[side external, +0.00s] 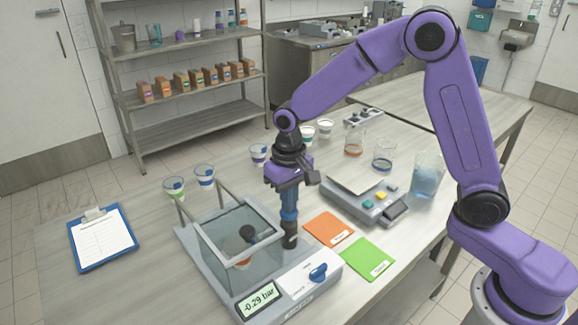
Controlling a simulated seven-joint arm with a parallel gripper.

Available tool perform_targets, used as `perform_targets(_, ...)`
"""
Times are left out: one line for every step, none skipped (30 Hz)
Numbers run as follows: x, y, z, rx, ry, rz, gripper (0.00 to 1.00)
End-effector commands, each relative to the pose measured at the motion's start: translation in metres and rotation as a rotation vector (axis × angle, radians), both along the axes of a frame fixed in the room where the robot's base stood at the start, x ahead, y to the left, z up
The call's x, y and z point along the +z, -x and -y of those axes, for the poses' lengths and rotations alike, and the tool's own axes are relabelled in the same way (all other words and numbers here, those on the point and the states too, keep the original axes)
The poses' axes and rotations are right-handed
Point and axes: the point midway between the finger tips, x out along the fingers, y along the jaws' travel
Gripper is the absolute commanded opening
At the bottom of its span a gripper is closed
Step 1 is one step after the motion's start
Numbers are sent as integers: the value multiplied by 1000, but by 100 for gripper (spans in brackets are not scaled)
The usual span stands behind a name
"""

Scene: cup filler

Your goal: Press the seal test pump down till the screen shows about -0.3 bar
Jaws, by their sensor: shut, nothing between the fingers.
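The seal test pump (289,213) is an upright blue column with a black base, at the right rear of the grey tester (190,245). My gripper (289,186) is shut and points down right over the pump top. It seems to touch it, but the fingertips are hard to make out. The tester's screen (258,300) reads -0.29 bar. A clear chamber (222,262) on the tester holds a small cup with a dark round part on it, partly blurred by the walls.
A blue knob (318,272) sits on a white panel beside the pump. Orange (328,229) and green (368,259) cards lie to the right, near a grey scale (345,205). Cups and beakers stand behind. A clipboard (102,238) lies at left.

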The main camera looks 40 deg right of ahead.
Motion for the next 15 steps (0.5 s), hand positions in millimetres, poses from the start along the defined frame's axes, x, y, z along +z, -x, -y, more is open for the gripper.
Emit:
perform_targets(9, 0, 0, -1, -1, 2, 0)
perform_targets(14, 0, 0, -1, -2, 3, 0)
perform_targets(22, -1, 0, -1, -3, 5, 0)
perform_targets(29, -1, 0, -1, -4, 7, 0)
perform_targets(35, -1, 0, -1, -4, 7, 0)
perform_targets(44, -1, 0, -1, -4, 8, 0)
perform_targets(51, -2, 0, -1, -5, 8, 0)
perform_targets(58, -1, 0, -1, -5, 9, 0)
perform_targets(66, -2, 0, 0, -5, 9, 0)
perform_targets(73, -2, 0, 0, -5, 9, 0)
perform_targets(79, -2, 0, -1, -5, 9, 0)
perform_targets(87, -2, 0, 0, -5, 9, 0)
perform_targets(92, -2, 0, 0, -4, 9, 0)
perform_targets(97, -2, 0, 1, -5, 9, 0)
perform_targets(104, -2, 0, 1, -5, 9, 0)
